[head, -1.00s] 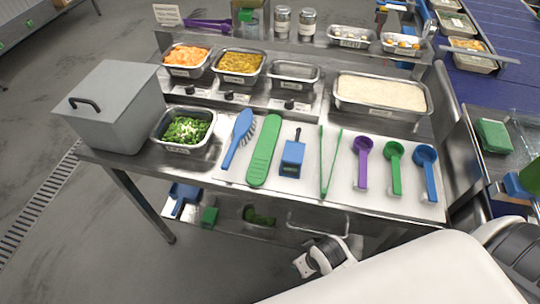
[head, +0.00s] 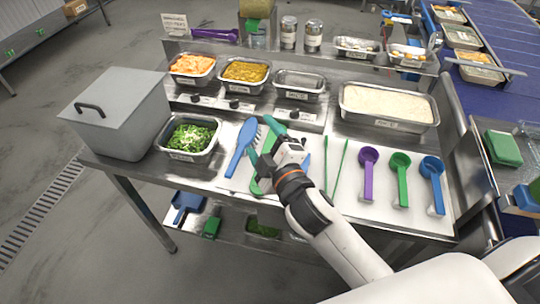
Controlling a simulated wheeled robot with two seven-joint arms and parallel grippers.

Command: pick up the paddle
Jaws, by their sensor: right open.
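My right gripper (head: 266,138) is over the green tool, just right of the blue one. Its teal fingers are spread and it looks empty; I cannot tell whether it touches anything. My left gripper is not in view.
On the right of the mat are green tongs (head: 341,170) and purple (head: 368,175), green (head: 400,180) and blue (head: 432,185) scoops. A rice pan (head: 388,105) stands behind.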

